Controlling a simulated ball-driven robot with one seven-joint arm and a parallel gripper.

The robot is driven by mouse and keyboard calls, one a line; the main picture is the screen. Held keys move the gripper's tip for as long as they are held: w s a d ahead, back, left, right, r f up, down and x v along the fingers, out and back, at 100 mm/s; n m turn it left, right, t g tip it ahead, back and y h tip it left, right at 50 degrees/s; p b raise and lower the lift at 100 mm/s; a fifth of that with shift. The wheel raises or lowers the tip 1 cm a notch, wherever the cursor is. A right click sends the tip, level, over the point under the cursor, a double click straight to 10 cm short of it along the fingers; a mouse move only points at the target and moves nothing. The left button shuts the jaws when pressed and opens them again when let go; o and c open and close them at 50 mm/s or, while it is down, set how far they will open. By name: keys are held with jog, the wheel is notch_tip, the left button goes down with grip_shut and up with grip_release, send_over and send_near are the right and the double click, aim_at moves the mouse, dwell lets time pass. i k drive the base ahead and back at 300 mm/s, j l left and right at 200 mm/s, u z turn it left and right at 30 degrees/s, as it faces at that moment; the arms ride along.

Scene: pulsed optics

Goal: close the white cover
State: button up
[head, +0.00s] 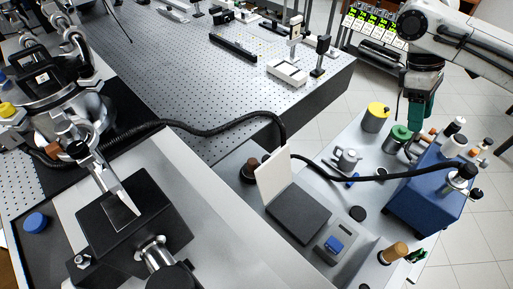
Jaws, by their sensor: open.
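The white cover (274,177) stands nearly upright at the back left edge of a flat dark grey box (298,214), leaving the dark top exposed. The box sits on the grey bench right of centre. My gripper (417,113) hangs from my white arm at the upper right, pointing down. It is open, with no object visible in it, and apart from the cover, to its upper right in the picture. Its fingertips are small and partly hard to make out.
A black hose (215,129) runs behind the cover to the blue box (432,194) at right. A blue-buttoned unit (333,245) sits before the dark box.

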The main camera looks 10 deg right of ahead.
aim_at(275, 173)
jog(key=j, duration=0.9)
jog(key=i+j, duration=0.15)
jog(key=j, duration=0.8)
